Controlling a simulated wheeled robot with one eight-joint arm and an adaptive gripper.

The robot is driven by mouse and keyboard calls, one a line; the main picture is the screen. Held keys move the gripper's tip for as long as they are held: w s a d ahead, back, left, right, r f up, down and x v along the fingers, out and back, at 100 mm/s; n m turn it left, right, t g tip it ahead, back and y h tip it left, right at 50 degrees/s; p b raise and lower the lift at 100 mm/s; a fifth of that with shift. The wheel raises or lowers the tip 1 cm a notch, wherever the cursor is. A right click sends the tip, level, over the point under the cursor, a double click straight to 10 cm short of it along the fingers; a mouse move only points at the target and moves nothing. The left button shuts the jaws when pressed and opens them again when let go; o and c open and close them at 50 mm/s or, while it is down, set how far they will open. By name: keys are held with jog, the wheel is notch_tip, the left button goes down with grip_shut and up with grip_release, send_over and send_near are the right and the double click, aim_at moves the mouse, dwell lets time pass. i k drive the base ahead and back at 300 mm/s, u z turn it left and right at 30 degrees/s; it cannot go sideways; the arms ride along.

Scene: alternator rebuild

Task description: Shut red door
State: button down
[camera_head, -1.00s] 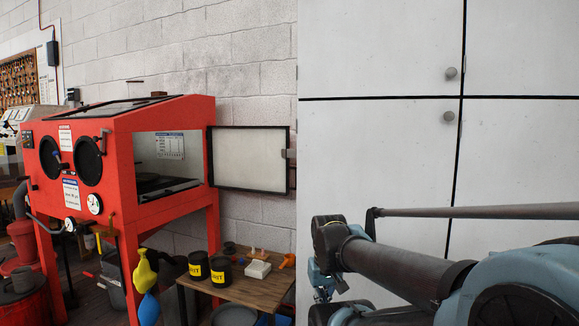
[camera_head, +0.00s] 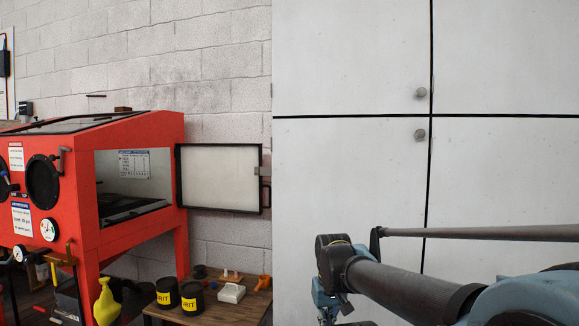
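The red blasting cabinet (camera_head: 120,168) stands at the left against the block wall. My arm reaches in from the lower right. My gripper (camera_head: 328,306) is partly in view at its far end, pointing down, well right of the door and not touching it. Its fingers are too small and cut off to read.
A small wooden table (camera_head: 235,308) below the door holds two black grit cans (camera_head: 192,297), a white box (camera_head: 231,293) and an orange piece (camera_head: 264,282). A yellow spray bottle (camera_head: 106,302) is by the cabinet leg. Tall white lockers (camera_head: 350,180) fill the right.

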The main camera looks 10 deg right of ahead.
aim_at(215, 176)
jog(key=z, duration=2.2)
jog(key=k, duration=0.95)
jog(key=u, duration=2.05)
jog(key=i, duration=1)
